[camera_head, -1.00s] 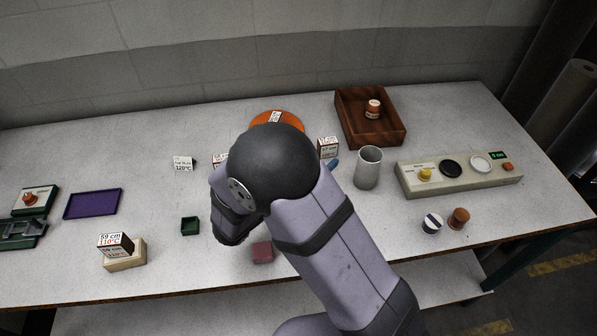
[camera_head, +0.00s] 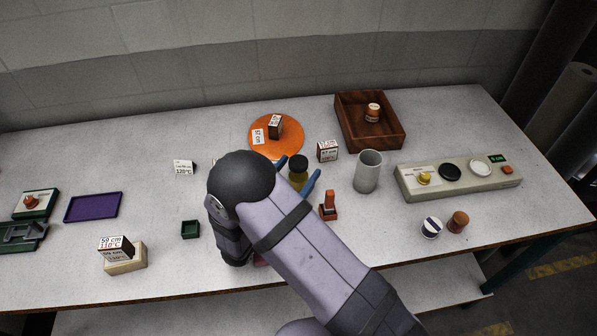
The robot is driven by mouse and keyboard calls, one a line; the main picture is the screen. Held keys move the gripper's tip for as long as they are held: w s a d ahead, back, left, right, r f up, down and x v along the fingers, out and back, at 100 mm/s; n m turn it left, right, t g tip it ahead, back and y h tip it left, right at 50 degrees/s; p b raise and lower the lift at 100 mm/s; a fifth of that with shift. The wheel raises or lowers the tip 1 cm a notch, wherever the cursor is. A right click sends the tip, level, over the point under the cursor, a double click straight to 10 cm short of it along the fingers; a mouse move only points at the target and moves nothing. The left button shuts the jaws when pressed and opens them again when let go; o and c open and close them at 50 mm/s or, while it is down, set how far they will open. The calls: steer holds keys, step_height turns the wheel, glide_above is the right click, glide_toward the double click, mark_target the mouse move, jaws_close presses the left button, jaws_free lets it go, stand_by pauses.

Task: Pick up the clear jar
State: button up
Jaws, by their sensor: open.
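A small jar (camera_head: 297,181) with a dark lid and a yellowish body stands on the table, just beyond my arm. My gripper (camera_head: 302,165) shows as two blue fingers, one on the left of the jar and one on its right. The fingers are apart, and the jar appears between them in this view. I cannot tell whether either finger touches it. My arm hides the gripper's base. A grey, open-topped cylinder (camera_head: 367,172) stands upright to the right.
An orange disc (camera_head: 290,148) and a wooden tray (camera_head: 394,139) lie behind. A red-brown stamp-like piece (camera_head: 328,207) stands close right of my arm. A control box (camera_head: 458,181) is at right, a purple tray (camera_head: 93,207) at left.

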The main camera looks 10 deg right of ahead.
mark_target(305, 157)
steer(key=shift+p+x, duration=1)
steer(key=shift+x, duration=1.1)
steer(key=shift+w+d+r, duration=0.1)
steer(key=shift+w+d, duration=0.1)
steer(key=shift+w, duration=0.4)
steer(key=c, duration=1.4)
